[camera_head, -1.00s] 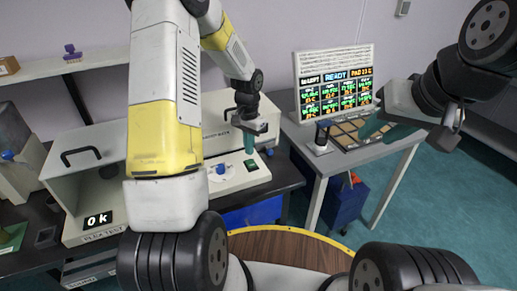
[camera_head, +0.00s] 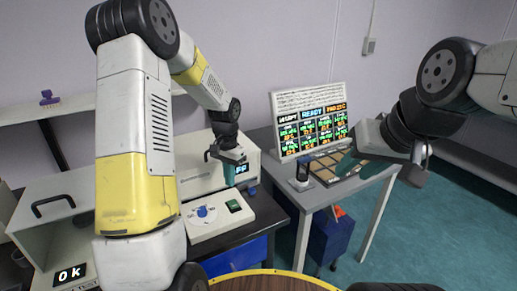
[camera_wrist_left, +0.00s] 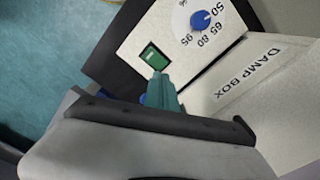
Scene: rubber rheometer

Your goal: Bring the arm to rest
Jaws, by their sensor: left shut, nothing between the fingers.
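My left arm comes in from the left of the head view, its elbow raised and its forearm reaching over the damp box (camera_head: 205,182). My left gripper (camera_head: 235,178) is above the box's front, near its panel with the blue knob (camera_head: 205,213) and green switch (camera_head: 234,206). In the left wrist view the teal fingers (camera_wrist_left: 163,92) are together, with nothing between them; the green switch (camera_wrist_left: 154,56) shows just behind.
A monitor (camera_head: 309,120) reading READY stands on the grey side table (camera_head: 315,195). A light box with a black handle (camera_head: 53,205) and an "0 k" display stands at left. A shelf (camera_head: 50,108) holds a purple stamp-like object (camera_head: 49,97). A blue cabinet (camera_head: 330,238) is below the side table.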

